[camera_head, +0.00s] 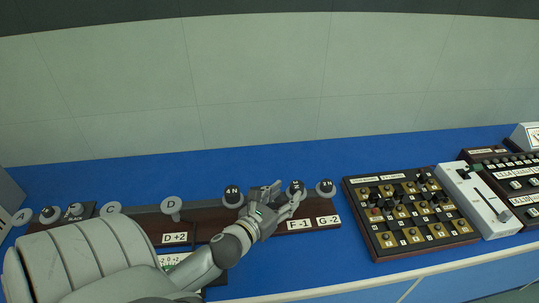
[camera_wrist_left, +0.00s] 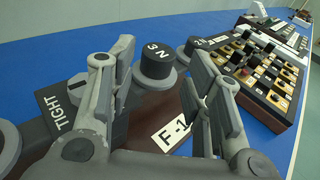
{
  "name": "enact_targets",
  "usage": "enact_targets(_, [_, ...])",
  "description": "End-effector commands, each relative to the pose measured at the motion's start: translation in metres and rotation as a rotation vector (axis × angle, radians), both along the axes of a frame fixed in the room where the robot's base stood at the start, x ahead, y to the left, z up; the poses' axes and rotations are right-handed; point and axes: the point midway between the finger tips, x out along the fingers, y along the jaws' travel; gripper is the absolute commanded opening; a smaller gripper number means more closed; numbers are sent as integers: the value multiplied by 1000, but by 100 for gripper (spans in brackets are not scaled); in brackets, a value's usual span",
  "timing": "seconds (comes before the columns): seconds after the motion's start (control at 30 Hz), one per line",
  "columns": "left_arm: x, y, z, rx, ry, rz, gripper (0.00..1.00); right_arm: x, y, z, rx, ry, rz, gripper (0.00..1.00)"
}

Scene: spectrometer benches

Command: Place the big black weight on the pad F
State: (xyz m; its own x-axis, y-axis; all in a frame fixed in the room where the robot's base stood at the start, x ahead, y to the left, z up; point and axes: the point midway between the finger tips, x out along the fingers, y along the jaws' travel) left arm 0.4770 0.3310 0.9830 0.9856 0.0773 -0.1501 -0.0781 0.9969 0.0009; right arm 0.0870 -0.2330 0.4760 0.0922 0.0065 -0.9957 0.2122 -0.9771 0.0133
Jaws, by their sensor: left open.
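My left gripper (camera_head: 287,195) is open above the dark balance bar, close to the "F -1" label (camera_head: 299,225). In the left wrist view, its fingers (camera_wrist_left: 157,62) are spread, with nothing visibly held. A black-topped weight that seems to read "3 N" (camera_wrist_left: 155,57) shows between and beyond them, on a grey round base; in the head view this weight (camera_head: 296,184) is partly behind the fingers. Similar weights stand to the left (camera_head: 232,193) and right (camera_head: 325,186). I cannot tell which is the big black one. My right gripper is out of view.
Empty grey pads A (camera_head: 20,217), C (camera_head: 111,208) and D (camera_head: 171,204) stand farther left. A dark block with white lettering (camera_wrist_left: 62,108) is beside my left finger. A knob panel (camera_head: 410,238) stands at right. Blue bench is clear behind.

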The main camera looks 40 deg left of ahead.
Motion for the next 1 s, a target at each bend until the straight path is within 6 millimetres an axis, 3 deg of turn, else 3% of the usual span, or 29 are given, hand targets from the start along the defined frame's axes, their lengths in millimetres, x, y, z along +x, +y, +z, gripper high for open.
enact_targets(0.2, [-39,-3,4,-1,1,0,46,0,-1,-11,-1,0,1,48])
enact_targets(0.4, [-62,-5,8,-1,0,0,46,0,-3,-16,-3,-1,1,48])
enact_targets(0.6, [-72,-6,11,-1,0,0,46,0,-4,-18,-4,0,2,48])
enact_targets(1.0, [-72,-6,12,-1,-1,0,46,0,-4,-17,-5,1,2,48])
